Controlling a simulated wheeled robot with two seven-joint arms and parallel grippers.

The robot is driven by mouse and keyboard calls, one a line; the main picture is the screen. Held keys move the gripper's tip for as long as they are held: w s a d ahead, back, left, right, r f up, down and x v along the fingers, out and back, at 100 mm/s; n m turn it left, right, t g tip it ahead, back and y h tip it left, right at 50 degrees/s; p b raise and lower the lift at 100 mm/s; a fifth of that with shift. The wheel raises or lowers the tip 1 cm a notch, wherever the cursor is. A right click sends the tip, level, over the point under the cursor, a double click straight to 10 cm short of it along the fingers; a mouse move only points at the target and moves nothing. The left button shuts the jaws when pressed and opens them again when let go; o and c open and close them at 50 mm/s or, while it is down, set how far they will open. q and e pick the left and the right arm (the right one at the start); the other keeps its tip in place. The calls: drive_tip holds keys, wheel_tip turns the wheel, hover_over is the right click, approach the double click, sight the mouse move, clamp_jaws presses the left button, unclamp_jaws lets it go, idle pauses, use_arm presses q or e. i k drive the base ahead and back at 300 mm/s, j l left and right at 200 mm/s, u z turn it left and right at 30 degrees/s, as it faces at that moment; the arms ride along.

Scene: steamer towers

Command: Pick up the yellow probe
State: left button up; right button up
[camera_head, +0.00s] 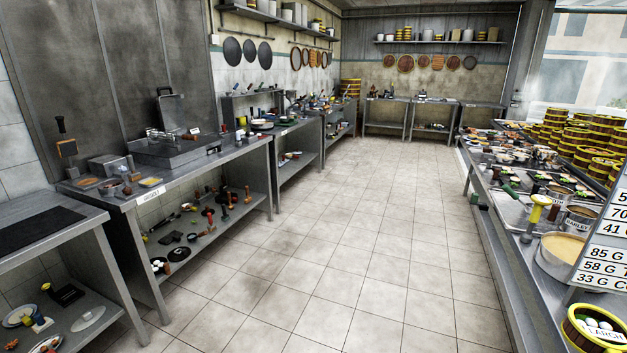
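A yellow-topped upright tool (537,210) stands at the near part of the right counter, beside the metal pans. It has a wide yellow head and a yellow-green stem, and it may be the yellow probe, but I cannot tell for sure. A small yellow item (46,287) lies on the lower shelf at the near left; its kind is too small to tell. Neither of my grippers is in view.
A steel counter (225,160) with a lower shelf of tools runs along the left wall. The right counter (487,205) holds trays, pans and yellow-banded steamer stacks (600,130). A sign board with weights stands at the near right. The tiled floor (340,240) between is clear.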

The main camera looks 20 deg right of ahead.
sight(539, 201)
drive_tip(key=i+z, duration=0.2)
drive_tip(key=z, duration=0.25)
drive_tip(key=i+l+z, duration=0.1)
drive_tip(key=z, duration=0.35)
drive_tip(key=i+j+z, duration=0.1)
drive_tip(key=i+z, duration=0.15)
drive_tip(key=z, duration=0.2)
drive_tip(key=i+j+z, duration=0.1)
drive_tip(key=z, duration=0.35)
drive_tip(key=i+j+z, duration=0.2)
drive_tip(key=z, duration=0.25)
drive_tip(key=i+j+z, duration=0.1)
drive_tip(key=j+z, duration=0.15)
drive_tip(key=z, duration=0.25)
drive_tip(key=i+j+z, duration=0.1)
drive_tip(key=j+z, duration=0.15)
drive_tip(key=z, duration=0.2)
